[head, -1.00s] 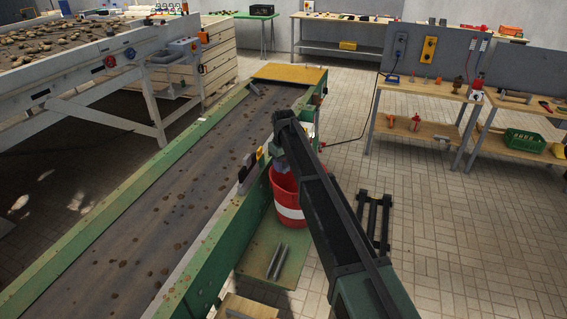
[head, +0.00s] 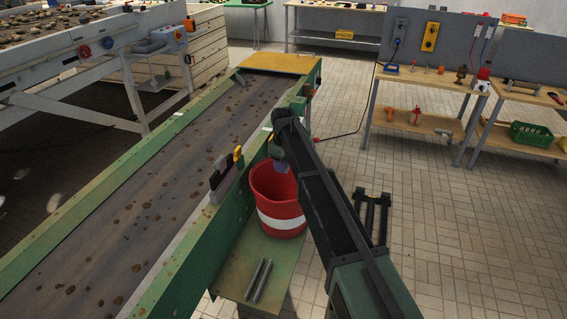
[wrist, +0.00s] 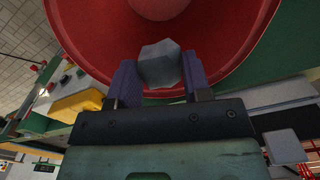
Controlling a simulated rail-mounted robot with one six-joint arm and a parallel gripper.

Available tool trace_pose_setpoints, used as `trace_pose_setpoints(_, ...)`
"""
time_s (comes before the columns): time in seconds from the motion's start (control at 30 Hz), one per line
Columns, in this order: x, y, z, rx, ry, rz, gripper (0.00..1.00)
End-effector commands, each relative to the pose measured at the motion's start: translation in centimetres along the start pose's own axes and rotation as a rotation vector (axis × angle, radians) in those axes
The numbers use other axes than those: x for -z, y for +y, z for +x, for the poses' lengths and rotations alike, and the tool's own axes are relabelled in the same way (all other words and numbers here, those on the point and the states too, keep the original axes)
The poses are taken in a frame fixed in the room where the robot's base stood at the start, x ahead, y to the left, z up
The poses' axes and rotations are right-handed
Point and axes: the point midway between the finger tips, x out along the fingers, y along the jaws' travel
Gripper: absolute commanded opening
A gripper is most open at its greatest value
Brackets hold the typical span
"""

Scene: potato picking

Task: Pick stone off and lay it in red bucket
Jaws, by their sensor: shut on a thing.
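A grey, angular stone (wrist: 160,64) is held between the two purple-blue fingers of my gripper (wrist: 160,78) in the wrist view. The stone is over the open mouth of the red bucket (wrist: 225,38). In the head view, the red bucket (head: 276,189) with a white band stands on a green ledge beside the conveyor. My gripper (head: 279,155) hangs at the bucket's top, partly hidden by my arm. The stone cannot be made out in the head view.
The green-framed conveyor belt (head: 165,195) runs along the left with scattered brown potatoes. Two metal bars (head: 258,281) lie on the ledge in front of the bucket. Workbenches (head: 425,82) stand at the back right, with open tiled floor before them.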

Motion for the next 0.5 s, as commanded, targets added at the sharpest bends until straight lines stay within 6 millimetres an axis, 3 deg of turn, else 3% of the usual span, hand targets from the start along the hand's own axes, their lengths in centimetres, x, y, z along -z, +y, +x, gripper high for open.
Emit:
trace_pose_setpoints(0.03,0.00,0.01,1.22,0.000,0.000,0.000,0.19)
trace_pose_setpoints(0.1,0.00,0.01,1.50,0.000,0.000,0.000,0.19)
trace_pose_setpoints(0.5,0.00,0.00,1.57,0.000,0.000,0.001,0.19)
